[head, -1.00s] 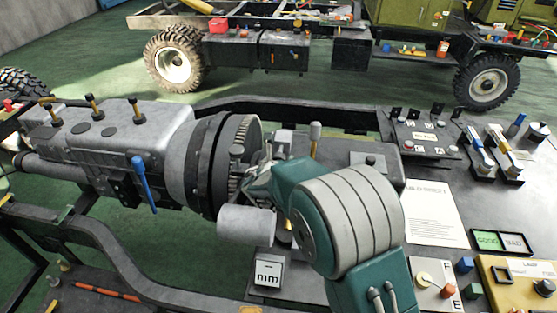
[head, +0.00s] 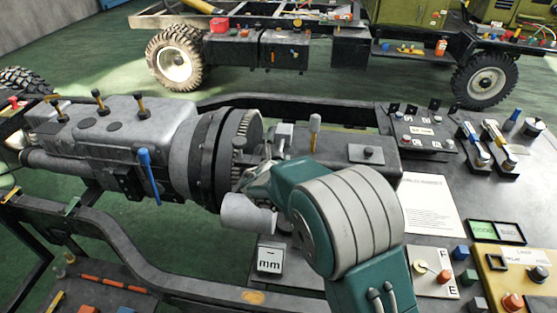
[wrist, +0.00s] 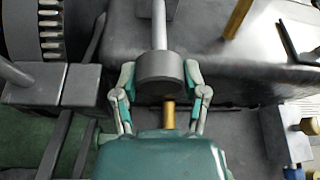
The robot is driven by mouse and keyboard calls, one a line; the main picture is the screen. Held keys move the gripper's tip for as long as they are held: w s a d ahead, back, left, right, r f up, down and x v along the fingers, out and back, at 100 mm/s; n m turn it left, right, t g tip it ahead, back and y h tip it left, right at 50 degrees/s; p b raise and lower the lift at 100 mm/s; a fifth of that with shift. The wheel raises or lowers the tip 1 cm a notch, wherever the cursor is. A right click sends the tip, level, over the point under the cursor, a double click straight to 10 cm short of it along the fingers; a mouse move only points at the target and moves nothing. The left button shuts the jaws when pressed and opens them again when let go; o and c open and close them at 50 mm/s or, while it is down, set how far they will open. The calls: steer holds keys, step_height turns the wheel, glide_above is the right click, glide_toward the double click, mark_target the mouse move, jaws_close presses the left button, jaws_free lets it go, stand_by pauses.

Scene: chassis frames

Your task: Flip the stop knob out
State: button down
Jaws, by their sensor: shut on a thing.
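In the wrist view the stop knob appears to be the dark grey round knob (wrist: 160,72) on the end of a light grey shaft (wrist: 159,28). My gripper (wrist: 160,80) has one finger on each side of it and is shut on it. A brass pin (wrist: 168,113) shows just below the knob, between the fingers and my green gripper body. In the head view my gripper (head: 262,175) is beside the toothed ring (head: 246,130) at the engine's right end. My own arm hides the knob there.
The grey engine (head: 125,140) with a blue lever (head: 148,175) lies left of my arm. A white "mm" block (head: 270,260) stands close below. On the right bench are a paper sheet (head: 430,205), a green-and-black tray (head: 497,233) and small coloured blocks. A truck chassis stands behind.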

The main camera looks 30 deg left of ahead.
steer(key=shift+a+f, duration=0.1)
steer(key=shift+c, duration=0.7)
jaws_free()
steer(key=shift+s, duration=0.15)
steer(key=v, duration=1.1)
steer(key=shift+s, duration=0.3)
